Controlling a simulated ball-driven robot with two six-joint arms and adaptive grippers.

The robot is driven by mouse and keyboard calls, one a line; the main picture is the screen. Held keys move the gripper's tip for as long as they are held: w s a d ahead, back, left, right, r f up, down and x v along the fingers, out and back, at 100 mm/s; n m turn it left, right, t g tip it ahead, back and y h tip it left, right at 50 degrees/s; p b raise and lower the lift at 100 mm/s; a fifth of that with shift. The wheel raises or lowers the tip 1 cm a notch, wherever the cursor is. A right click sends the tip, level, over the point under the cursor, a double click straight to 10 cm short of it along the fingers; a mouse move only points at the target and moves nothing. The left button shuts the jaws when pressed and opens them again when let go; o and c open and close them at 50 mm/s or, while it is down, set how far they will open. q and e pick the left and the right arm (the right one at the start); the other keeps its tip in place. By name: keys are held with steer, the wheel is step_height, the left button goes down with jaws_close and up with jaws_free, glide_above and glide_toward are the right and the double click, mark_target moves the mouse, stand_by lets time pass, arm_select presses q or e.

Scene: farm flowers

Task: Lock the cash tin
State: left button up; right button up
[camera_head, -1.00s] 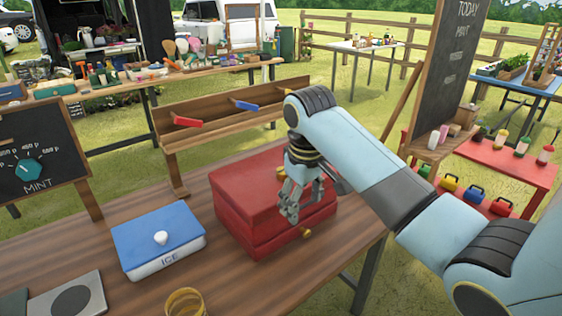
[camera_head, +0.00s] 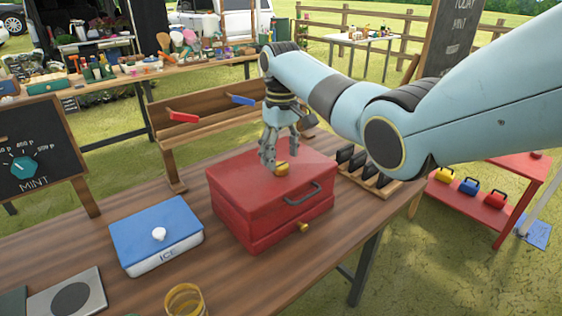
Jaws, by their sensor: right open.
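The red cash tin (camera_head: 235,180) sits shut on the wooden table, with a dark handle (camera_head: 303,194) on its front. A small brass knob or key (camera_head: 302,227) sticks out low on the front. A small brass piece (camera_head: 282,169) shows at the top of the lid, close by my right gripper's fingers. My right gripper (camera_head: 274,160) is open, pointing down over the lid. I cannot tell whether its fingers touch the brass piece or the lid. My left gripper is not in view.
A blue-lidded ICE box (camera_head: 170,222) and a yellow glass (camera_head: 185,299) stand left of the tin. A rack of dark pieces (camera_head: 362,165) stands to its right. A wooden shelf with red and blue levers (camera_head: 183,117) is behind. My right arm crosses the upper right.

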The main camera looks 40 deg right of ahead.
mark_target(281, 168)
steer(key=shift+f, duration=1.35)
steer(key=c, duration=1.2)
steer(key=shift+o, duration=0.2)
